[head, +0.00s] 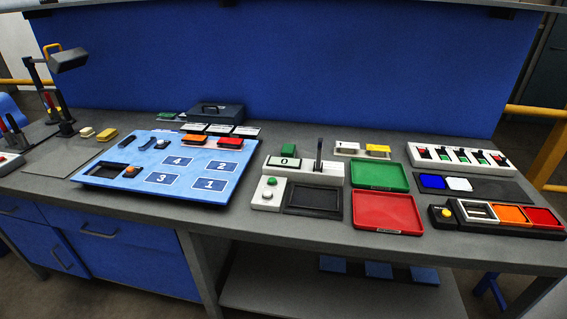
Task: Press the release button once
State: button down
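A round yellow button (446,213) sits on a small black box at the right front of the bench, at the left end of a black tray (505,229). Its label is too small to read. A white control box (262,204) left of centre carries a green button (272,181) and a pale button (267,195). I cannot tell by label which one is the release button. My gripper is not in view.
The grey bench (330,228) also holds a green tray (380,175), a red tray (387,210), a white switch panel (459,157) and the light blue numbered board (140,194). A lamp (68,60) stands at the left. A blue panel closes off the back.

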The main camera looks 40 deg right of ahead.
aim_at(445, 214)
jog(key=z, duration=1.65)
jog(key=k+j+u, duration=0.2)
jog(key=k+u, duration=0.25)
jog(key=k, duration=0.2)
